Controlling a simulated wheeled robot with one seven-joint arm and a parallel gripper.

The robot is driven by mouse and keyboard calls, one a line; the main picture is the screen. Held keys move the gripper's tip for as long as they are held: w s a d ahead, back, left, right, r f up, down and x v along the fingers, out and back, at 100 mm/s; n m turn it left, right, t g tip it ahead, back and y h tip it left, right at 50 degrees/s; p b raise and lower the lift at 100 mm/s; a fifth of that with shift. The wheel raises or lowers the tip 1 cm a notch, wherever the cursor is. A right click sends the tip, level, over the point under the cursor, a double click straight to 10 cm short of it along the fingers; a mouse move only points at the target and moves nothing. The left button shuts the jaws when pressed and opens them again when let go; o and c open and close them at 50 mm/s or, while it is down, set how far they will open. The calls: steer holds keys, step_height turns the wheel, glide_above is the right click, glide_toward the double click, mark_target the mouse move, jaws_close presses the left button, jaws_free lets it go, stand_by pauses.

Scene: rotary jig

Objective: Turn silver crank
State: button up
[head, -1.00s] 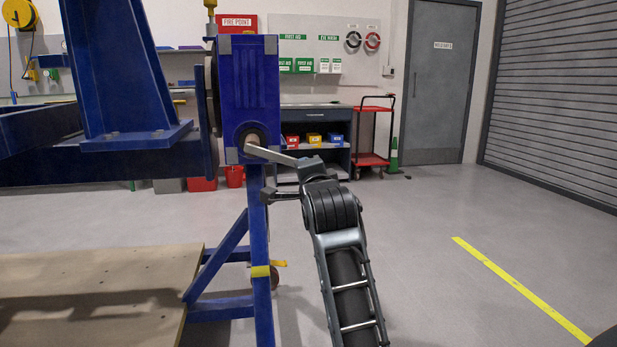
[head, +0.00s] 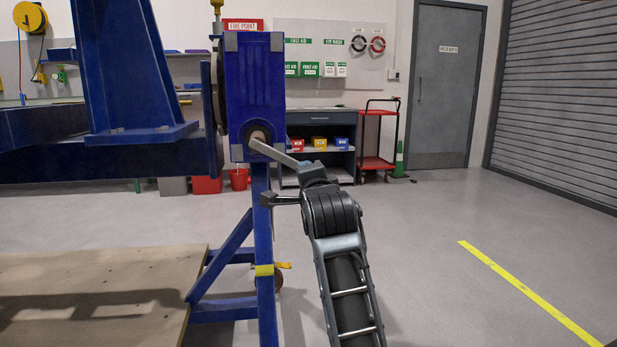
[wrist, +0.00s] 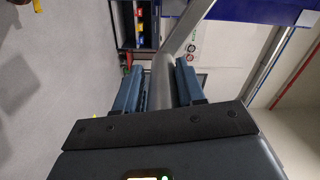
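The silver crank (head: 274,152) sticks out from the round hub low on the blue gearbox (head: 255,85). Its arm slopes down to the right. My gripper (head: 308,170) is at the crank's outer end. In the wrist view, the crank's grey handle (wrist: 162,82) lies between the two blue fingers of my gripper (wrist: 155,68), which sit close on both sides of it. The crank arm bends away to the upper right there. The exact finger contact is hard to see.
A blue stand leg (head: 264,230) with a yellow band is left of my arm. A wooden platform (head: 90,300) lies at lower left. A shelf unit (head: 320,125) and red trolley (head: 374,163) stand behind. The floor to the right is clear.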

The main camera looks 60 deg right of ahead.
steer(key=shift+o, duration=1.3)
steer(key=shift+r, duration=0.1)
steer(key=shift+s+a, duration=0.1)
steer(key=v, duration=0.7)
steer(key=shift+s+a+p, duration=0.2)
steer(key=shift+a+p, duration=0.05)
steer(key=shift+p, duration=0.15)
